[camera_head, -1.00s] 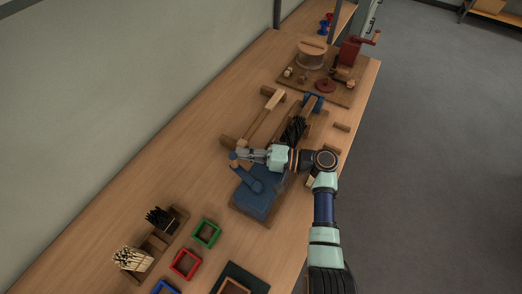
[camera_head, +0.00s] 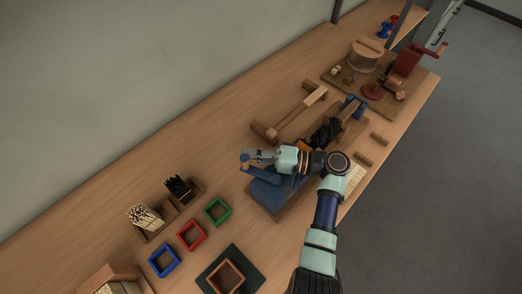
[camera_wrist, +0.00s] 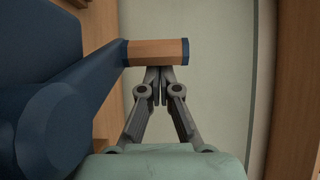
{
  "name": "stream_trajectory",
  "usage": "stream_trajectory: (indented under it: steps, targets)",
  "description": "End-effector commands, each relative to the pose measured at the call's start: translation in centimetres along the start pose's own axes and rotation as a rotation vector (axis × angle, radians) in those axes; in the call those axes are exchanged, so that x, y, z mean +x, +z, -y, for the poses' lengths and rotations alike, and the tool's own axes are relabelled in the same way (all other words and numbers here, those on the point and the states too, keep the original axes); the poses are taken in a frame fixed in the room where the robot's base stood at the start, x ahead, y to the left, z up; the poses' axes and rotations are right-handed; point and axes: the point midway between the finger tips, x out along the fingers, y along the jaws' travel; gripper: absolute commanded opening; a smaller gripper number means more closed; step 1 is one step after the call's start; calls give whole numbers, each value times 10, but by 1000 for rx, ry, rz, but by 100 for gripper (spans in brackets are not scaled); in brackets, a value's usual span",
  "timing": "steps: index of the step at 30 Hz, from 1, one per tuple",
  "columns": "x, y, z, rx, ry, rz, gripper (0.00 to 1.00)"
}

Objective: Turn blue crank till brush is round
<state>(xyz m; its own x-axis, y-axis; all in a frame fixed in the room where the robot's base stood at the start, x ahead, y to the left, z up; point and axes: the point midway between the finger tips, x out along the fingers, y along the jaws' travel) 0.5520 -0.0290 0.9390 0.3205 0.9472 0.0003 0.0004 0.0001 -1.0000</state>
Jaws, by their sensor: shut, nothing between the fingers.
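The blue crank (camera_head: 262,177) sits on the blue machine near the middle of the head view. Its blue arm (camera_wrist: 75,90) and wooden handle (camera_wrist: 157,52) with dark blue end caps show large in the wrist view. My gripper (camera_head: 252,156) is shut and empty at the handle. In the wrist view its fingertips (camera_wrist: 153,78) meet at the near side of the handle; I cannot tell whether they touch it. The black brush bristles (camera_head: 325,133) lie beyond my wrist on the machine's wooden base. The brush's shape is too small to judge.
A wooden rail (camera_head: 297,115) lies behind the machine. Green (camera_head: 217,212), red (camera_head: 191,236) and blue (camera_head: 164,261) frames and bristle holders (camera_head: 146,217) stand at the front left. A red-cranked machine (camera_head: 405,60) is at the far right. The wall runs along the bench's left.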

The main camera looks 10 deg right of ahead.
Motion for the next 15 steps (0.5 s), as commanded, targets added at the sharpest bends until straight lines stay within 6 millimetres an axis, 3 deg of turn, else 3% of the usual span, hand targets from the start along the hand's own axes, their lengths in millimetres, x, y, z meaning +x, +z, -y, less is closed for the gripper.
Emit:
stream_trajectory:
  steps: [15]
  targets:
    - [5, 3, 0, 0, 0, 31, 0]
